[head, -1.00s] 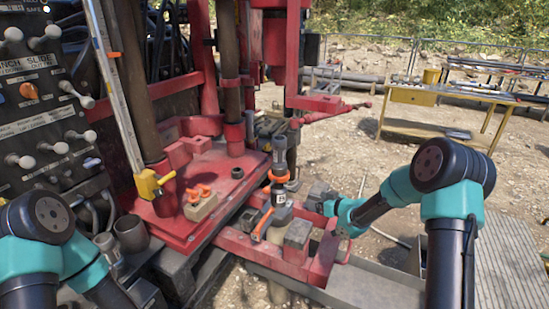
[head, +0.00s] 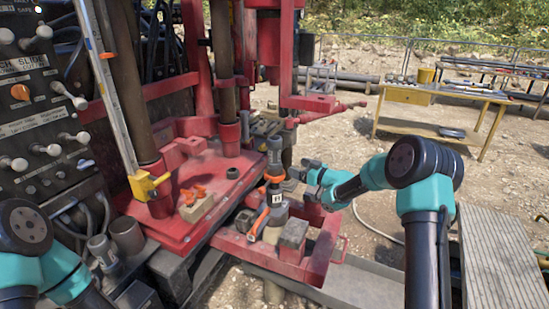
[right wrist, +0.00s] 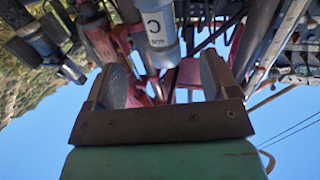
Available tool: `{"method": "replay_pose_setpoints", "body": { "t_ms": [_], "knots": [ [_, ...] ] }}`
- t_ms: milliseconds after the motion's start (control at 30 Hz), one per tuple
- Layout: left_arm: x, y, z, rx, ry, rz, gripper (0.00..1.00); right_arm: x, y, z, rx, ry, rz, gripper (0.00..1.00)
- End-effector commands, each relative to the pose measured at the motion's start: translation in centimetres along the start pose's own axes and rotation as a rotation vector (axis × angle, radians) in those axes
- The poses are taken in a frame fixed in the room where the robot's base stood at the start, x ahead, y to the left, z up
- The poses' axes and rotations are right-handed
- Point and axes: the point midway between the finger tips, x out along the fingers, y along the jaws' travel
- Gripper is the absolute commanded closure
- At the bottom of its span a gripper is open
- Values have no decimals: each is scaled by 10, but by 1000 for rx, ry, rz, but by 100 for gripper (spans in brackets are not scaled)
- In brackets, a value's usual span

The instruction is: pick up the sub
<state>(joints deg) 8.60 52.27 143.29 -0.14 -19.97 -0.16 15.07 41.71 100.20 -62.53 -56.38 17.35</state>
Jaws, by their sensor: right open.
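The sub (head: 276,196) is a short grey cylinder with a white label and stands upright in a stack with orange bands, at the middle of the head view. In the right wrist view the sub (right wrist: 159,28) shows its label with a large C, at the top centre between the jaws. My right gripper (head: 298,174) is just right of the stack, pointing left at it. Its jaws (right wrist: 165,85) are open and spread to either side, with nothing seen gripped. My left arm shows at the lower left, but its gripper is out of view.
An orange-handled tool (head: 258,224) hangs beside the stack over a red frame (head: 325,250). A block with orange shackles (head: 196,204) sits on the red deck (head: 175,235). A lever panel (head: 30,120) is at left. A yellow table (head: 440,97) stands at the back right.

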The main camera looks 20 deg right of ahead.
Motion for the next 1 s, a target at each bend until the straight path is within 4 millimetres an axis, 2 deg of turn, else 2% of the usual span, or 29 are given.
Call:
{"method": "replay_pose_setpoints", "body": {
  "t_ms": [100,400,533,867,1000],
  "knots": [
    [0,0,0,0,0,0,19,22,-1,1,1,0,-1,20],
    [0,0,0,0,0,0,19,68,0,1,1,0,0,20],
    [0,0,0,0,0,0,19,76,0,0,1,0,1,20],
    [0,0,0,0,0,0,19,77,0,0,1,-1,1,20],
    [0,0,0,0,0,0,19,87,1,0,0,0,0,20]
  ]
}}
